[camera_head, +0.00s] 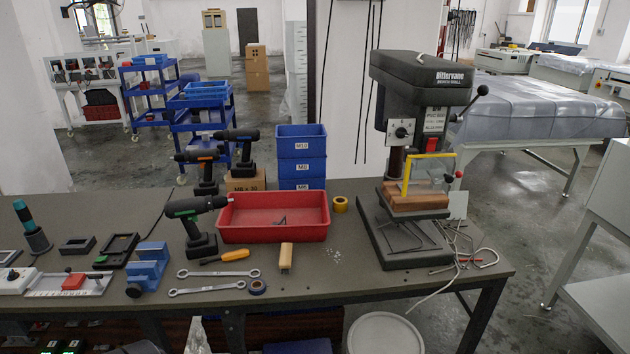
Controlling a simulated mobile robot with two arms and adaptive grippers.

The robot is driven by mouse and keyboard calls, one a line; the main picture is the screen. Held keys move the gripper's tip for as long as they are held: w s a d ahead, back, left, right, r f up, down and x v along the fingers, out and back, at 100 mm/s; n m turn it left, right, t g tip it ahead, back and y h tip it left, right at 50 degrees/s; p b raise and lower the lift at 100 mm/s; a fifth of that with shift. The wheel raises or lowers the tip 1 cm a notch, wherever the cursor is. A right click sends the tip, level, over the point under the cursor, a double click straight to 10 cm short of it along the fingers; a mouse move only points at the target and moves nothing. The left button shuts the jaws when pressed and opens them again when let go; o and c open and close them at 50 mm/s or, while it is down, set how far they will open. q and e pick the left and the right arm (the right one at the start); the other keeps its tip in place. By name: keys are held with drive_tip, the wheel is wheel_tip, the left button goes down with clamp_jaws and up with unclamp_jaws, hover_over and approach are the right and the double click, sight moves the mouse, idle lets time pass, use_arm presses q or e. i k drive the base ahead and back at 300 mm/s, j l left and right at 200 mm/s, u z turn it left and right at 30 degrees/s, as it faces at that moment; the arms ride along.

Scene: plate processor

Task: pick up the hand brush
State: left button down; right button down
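A small, narrow, tan wooden piece (286,256), which looks like the hand brush, lies near the front edge of the grey workbench (330,284). It is just in front of the red tray (273,233) and apart from it. Its bristles cannot be made out at this size. Neither of my grippers is in view.
Cordless drills (195,222) stand behind these. A bench drill press (413,160) stands to the right. White bits (334,257) lie on otherwise clear bench between.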

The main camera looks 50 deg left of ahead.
sight(286, 249)
drive_tip(key=u, duration=1.65)
